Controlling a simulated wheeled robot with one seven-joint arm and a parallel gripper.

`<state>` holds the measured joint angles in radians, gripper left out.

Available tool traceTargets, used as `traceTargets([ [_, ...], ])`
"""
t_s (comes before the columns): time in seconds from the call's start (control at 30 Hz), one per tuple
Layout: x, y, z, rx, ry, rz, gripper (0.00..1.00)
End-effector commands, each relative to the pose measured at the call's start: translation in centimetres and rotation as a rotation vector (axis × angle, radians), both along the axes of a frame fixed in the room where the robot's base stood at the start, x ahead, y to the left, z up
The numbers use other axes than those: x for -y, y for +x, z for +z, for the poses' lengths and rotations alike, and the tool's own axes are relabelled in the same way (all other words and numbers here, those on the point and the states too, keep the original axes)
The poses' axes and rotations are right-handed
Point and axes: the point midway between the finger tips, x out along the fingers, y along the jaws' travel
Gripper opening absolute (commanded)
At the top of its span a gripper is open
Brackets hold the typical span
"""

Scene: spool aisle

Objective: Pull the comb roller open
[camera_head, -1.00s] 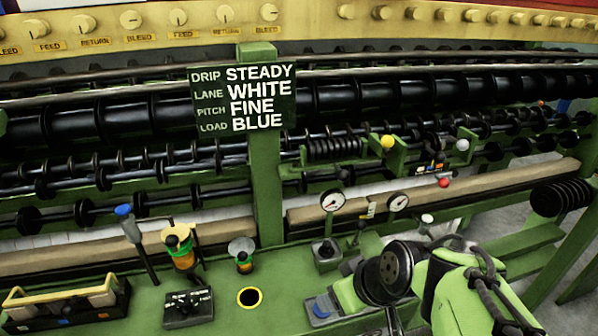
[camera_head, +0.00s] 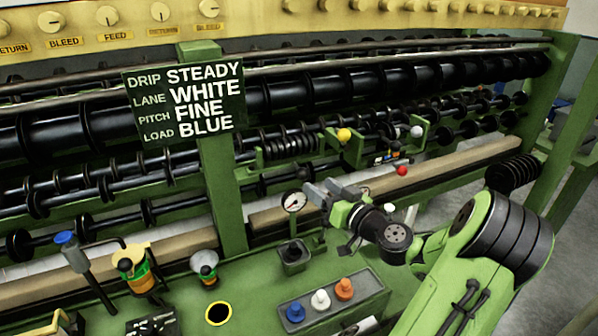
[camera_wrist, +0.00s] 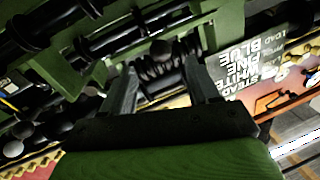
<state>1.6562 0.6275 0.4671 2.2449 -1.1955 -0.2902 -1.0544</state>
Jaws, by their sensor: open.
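A short, finely ribbed black roller (camera_head: 290,145), which looks like the comb roller, sits in a green bracket right of the sign post. A yellow ball knob (camera_head: 344,135) stands at its right end, with a white ball (camera_head: 416,131) and a red ball (camera_head: 402,170) further right. My gripper (camera_head: 322,188) is open and empty, in front of and below the roller, apart from it in the head view. In the wrist view the open fingers (camera_wrist: 162,78) point toward a dark ribbed part (camera_wrist: 160,66); I cannot tell its distance.
A sign (camera_head: 186,100) on a green post stands left of the roller. A dial gauge (camera_head: 293,201) is close beside my gripper. Blue, white and red-orange knobs (camera_head: 320,299) on a grey box, a funnel (camera_head: 204,263) and a blue-topped lever (camera_head: 66,239) stand on the green deck.

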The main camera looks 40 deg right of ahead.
Motion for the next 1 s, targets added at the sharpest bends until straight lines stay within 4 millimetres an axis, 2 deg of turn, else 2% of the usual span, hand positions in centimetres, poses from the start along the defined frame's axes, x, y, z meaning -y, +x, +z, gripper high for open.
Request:
traceTargets([
  [0.1, 0.1, 3.2, 0.3, 0.003, 0.000, 0.006, 0.60],
  [0.3, 0.5, 7.1, 0.2, 0.001, 0.000, 0.003, 0.60],
  [0.43, 0.7, 8.1, 0.1, -0.001, 0.000, 0.001, 0.60],
  [0.67, 0.7, 8.3, 0.0, -0.001, 0.001, 0.000, 0.60],
  [0.77, 0.7, 8.3, 0.0, -0.001, 0.000, 0.000, 0.48],
  [1.0, 0.7, 8.2, 0.0, -0.002, 0.000, 0.000, 0.11],
])
